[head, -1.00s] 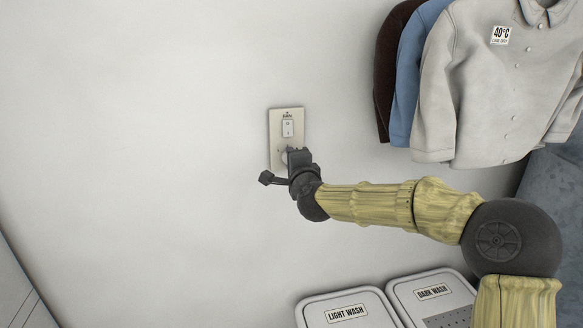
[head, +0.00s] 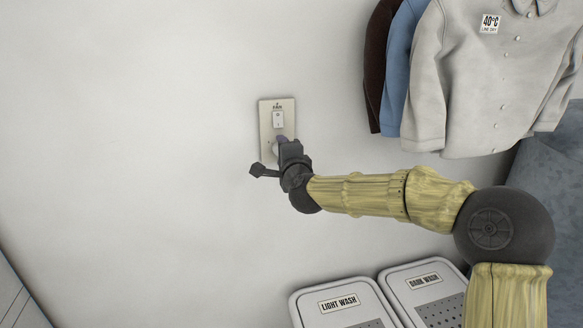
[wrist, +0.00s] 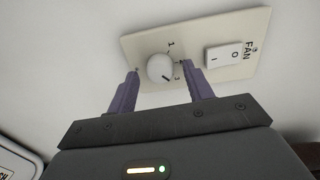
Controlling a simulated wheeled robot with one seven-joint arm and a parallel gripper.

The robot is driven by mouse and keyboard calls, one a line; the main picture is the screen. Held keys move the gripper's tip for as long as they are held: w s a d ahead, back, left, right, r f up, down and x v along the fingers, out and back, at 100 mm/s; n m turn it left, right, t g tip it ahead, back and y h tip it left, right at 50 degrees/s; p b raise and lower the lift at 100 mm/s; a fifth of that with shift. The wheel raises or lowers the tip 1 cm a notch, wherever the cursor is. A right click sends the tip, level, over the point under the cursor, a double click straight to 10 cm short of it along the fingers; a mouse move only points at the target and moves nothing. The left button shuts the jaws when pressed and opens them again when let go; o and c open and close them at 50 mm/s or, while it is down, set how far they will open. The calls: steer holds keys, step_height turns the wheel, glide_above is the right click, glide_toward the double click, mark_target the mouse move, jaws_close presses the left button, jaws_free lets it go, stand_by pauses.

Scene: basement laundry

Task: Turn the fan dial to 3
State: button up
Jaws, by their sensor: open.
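The fan plate (head: 267,128) is a cream panel on the wall, marked FAN, with a white rocker switch (head: 278,119) above the dial. The round white fan dial (wrist: 158,66) has 1, 2 and 3 printed around it in the wrist view. A dark mark on its face lies toward the 3 side; its exact setting is hard to read. My gripper (head: 279,141) is at the lower part of the plate and partly hides the dial in the head view. In the wrist view its two purple fingers are open, one on each side of the dial, with gaps visible.
Shirts (head: 470,80) hang on the wall at upper right. Two lidded bins, LIGHT WASH (head: 345,290) and DARK WASH (head: 425,268), stand below. The wall left of the plate is bare.

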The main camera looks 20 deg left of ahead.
steer(key=f+b+v, duration=0.1)
steer(key=v, duration=1.6)
steer(key=shift+r, duration=0.5)
